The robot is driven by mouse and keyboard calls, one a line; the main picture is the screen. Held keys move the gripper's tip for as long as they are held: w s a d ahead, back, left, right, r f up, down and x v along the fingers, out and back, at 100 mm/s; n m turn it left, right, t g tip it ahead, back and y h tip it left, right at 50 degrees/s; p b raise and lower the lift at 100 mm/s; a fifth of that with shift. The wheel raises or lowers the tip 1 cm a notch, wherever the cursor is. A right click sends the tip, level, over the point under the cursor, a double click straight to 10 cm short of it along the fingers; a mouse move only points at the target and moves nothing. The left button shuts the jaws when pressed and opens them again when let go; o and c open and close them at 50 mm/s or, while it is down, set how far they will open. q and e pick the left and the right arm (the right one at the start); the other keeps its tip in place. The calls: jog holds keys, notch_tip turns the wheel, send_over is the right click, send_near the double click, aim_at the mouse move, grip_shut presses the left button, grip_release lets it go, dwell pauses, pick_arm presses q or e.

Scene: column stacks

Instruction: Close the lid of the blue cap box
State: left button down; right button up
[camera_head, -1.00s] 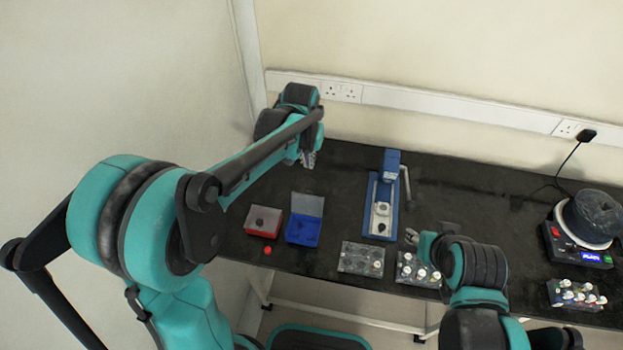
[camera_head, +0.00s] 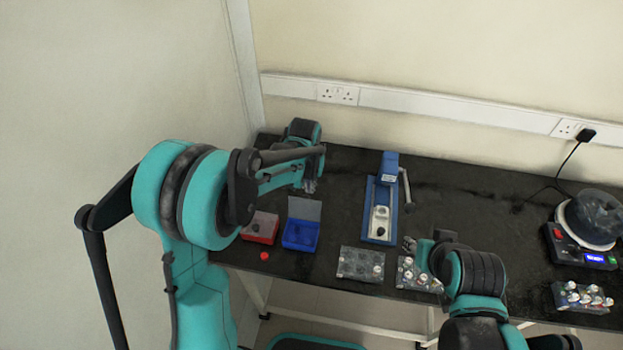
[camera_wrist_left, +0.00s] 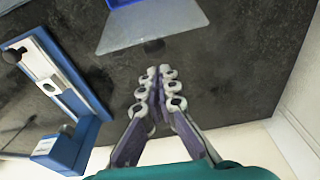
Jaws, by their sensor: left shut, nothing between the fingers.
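The blue cap box (camera_head: 299,236) stands on the black bench in the head view. Its translucent lid (camera_head: 304,209) is raised at the back edge. In the left wrist view the lid (camera_wrist_left: 150,25) shows large near the top, with a strip of the blue box (camera_wrist_left: 122,3) above it. My left gripper (camera_head: 310,186) is just behind the lid, shut and empty; its fingers (camera_wrist_left: 160,72) point at the lid and look apart from it. My right gripper (camera_head: 409,243) is by the vial rack; its finger gap is too small to make out.
A red box (camera_head: 262,228) stands left of the blue box, with a red cap (camera_head: 264,255) in front. A blue press (camera_head: 381,208) stands to the right.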

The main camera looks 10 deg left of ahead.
pick_arm(q)
jog(key=shift+s+r, duration=0.15)
jog(key=shift+s, duration=0.5)
